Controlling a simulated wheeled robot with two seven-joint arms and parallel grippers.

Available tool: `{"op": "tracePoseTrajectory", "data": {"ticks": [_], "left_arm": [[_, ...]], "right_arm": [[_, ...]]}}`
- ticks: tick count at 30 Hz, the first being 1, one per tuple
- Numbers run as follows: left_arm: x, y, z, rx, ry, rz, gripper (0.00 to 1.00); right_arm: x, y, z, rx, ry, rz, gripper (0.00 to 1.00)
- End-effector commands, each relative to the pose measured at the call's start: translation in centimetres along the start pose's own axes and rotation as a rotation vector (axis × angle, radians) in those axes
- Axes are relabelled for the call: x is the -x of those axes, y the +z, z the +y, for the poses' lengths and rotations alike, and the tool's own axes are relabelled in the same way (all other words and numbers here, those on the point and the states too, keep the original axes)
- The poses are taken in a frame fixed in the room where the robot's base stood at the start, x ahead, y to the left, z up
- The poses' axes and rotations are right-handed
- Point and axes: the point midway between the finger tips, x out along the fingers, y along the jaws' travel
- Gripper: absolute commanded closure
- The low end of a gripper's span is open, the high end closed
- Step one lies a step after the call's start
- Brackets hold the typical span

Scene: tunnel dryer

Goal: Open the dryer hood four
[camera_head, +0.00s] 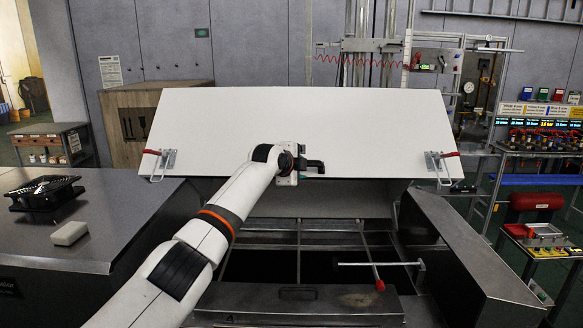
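The dryer hood (300,115) is a wide white panel. It stands raised and tilted above an open metal-framed bay, with its lower edge well clear of the frame. It carries a metal latch with a wire handle at its left end (163,162) and another at its right end (438,165). My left arm reaches up from the bottom, and my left gripper (312,167) is at the lower middle of the hood. It is small and dark there; whether it touches the hood or grips anything is unclear. My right gripper is not in view.
Below the hood lies an open bay with metal bars and a red-tipped rod (379,283). A metal cover (465,255) flanks it on the right. The left metal top (110,225) holds a black fan (45,193) and a white block (70,232).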

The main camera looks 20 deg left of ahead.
Motion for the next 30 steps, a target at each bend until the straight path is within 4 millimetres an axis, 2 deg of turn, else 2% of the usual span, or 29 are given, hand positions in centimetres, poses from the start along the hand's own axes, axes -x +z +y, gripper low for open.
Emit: {"op": "tracePoseTrajectory", "data": {"ticks": [8, 18, 24, 30], "left_arm": [[2.4, -0.2, -0.5, -0.003, 0.003, 0.002, 0.64], [7.7, -0.2, -0.2, -0.002, 0.006, 0.002, 0.64], [10.4, -0.1, -0.1, -0.001, 0.005, 0.001, 0.64], [11.4, -0.1, 0.0, 0.000, 0.003, 0.002, 0.64]], "right_arm": [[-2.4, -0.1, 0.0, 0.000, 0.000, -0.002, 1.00], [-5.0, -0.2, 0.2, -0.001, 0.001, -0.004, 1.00], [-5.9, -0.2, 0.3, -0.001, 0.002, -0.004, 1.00], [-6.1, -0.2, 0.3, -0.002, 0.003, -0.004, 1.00]]}}
